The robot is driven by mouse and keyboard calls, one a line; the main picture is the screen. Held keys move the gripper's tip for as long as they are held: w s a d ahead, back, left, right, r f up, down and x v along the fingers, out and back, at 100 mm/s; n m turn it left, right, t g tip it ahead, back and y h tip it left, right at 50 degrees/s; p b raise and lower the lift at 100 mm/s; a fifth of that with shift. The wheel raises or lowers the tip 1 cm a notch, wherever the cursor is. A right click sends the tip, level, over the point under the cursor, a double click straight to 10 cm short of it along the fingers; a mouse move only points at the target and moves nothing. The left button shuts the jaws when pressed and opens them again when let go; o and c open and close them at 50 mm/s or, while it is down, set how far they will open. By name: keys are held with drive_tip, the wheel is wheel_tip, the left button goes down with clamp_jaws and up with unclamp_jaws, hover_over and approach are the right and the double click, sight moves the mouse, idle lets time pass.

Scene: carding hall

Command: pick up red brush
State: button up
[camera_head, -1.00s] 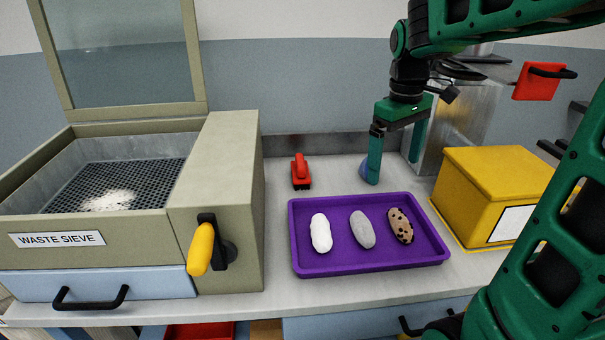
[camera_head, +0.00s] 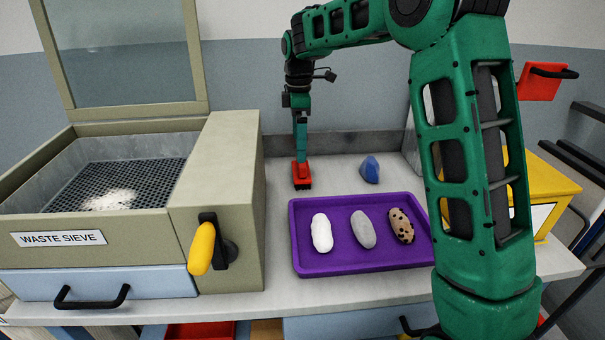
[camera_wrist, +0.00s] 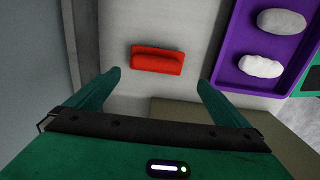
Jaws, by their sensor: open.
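The red brush (camera_head: 301,178) lies on the white worktop, between the waste sieve and the back of the purple tray. In the wrist view the red brush (camera_wrist: 158,60) lies crosswise, ahead of the fingertips and between their lines. My gripper (camera_head: 300,155) is above the brush in the head view, pointing down, and hides part of it. In the wrist view my gripper (camera_wrist: 160,80) is open, with nothing between its two green fingers. I cannot tell the exact height left between fingertips and brush.
The purple tray (camera_head: 365,268) holds a white, a grey and a speckled lump. A blue faceted object (camera_head: 370,169) stands behind it. The waste sieve (camera_head: 228,165) with its tall side wall is close on the left. A yellow box (camera_head: 553,173) is at the right, partly behind my arm.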

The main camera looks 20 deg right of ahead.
sight(301, 170)
drive_tip(key=shift+w+d+f, duration=0.1)
drive_tip(key=shift+d+f, duration=0.05)
drive_tip(key=shift+f, duration=1.15)
drive_tip(key=shift+w+d+f, duration=0.1)
drive_tip(key=shift+d+f, duration=0.05)
drive_tip(key=shift+f, duration=1.2)
drive_tip(key=shift+w+d+f, duration=0.1)
drive_tip(key=shift+d+f, duration=0.05)
drive_tip(key=shift+f, duration=1.15)
drive_tip(key=c, duration=0.9)
